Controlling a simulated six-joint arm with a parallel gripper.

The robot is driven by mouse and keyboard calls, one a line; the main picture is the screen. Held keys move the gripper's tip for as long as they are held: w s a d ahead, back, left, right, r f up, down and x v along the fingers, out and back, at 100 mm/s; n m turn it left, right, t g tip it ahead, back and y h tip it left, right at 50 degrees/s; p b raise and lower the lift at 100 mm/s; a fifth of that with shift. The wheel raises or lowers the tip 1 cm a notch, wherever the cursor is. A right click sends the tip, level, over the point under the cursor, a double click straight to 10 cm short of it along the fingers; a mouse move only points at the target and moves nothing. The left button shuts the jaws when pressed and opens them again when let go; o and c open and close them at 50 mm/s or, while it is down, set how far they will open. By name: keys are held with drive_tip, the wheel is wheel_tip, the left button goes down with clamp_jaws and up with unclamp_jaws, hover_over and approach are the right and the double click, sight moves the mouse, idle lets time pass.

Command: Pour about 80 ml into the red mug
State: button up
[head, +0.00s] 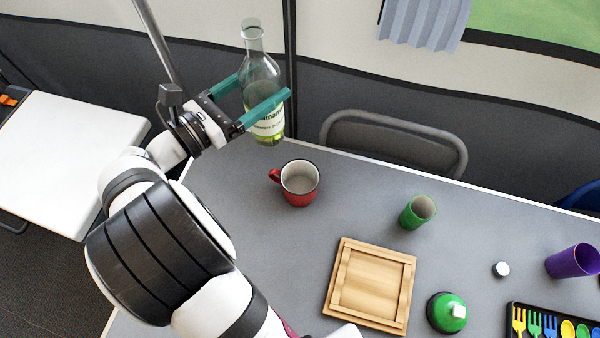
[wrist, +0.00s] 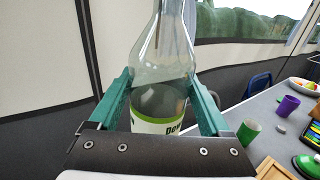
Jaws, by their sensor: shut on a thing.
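A clear glass bottle (head: 262,76) with a white and green label is held upright between the teal fingers of my gripper (head: 264,100). Liquid shows in its lower part. In the wrist view the bottle (wrist: 163,62) stands between both fingers of my gripper (wrist: 165,100), its neck cut off by the top edge. The red mug (head: 299,184) stands upright on the grey table, handle to the left, with a pale inside that looks empty. The bottle is above and behind the mug in the head view, apart from it. The mug is not visible in the wrist view.
A green cup (head: 418,211), a wooden tray (head: 371,284), a green lidded item (head: 447,312), a small white cap (head: 501,269), a purple cup (head: 573,261) and a cutlery tray (head: 513,307) stand to the right on the table (head: 470,228). A chair (head: 395,140) is behind it.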

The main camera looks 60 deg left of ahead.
drive_tip(key=shift+s+a, duration=0.15)
drive_tip(key=shift+s, duration=0.35)
drive_tip(key=shift+s+a, duration=0.15)
drive_tip(key=shift+s, duration=0.35)
drive_tip(key=shift+y, duration=0.3)
drive_tip(key=f, duration=0.7)
drive_tip(key=shift+s+a+f, duration=0.1)
drive_tip(key=shift+s+f, duration=0.15)
drive_tip(key=shift+s, duration=0.15)
drive_tip(key=shift+f, duration=0.1)
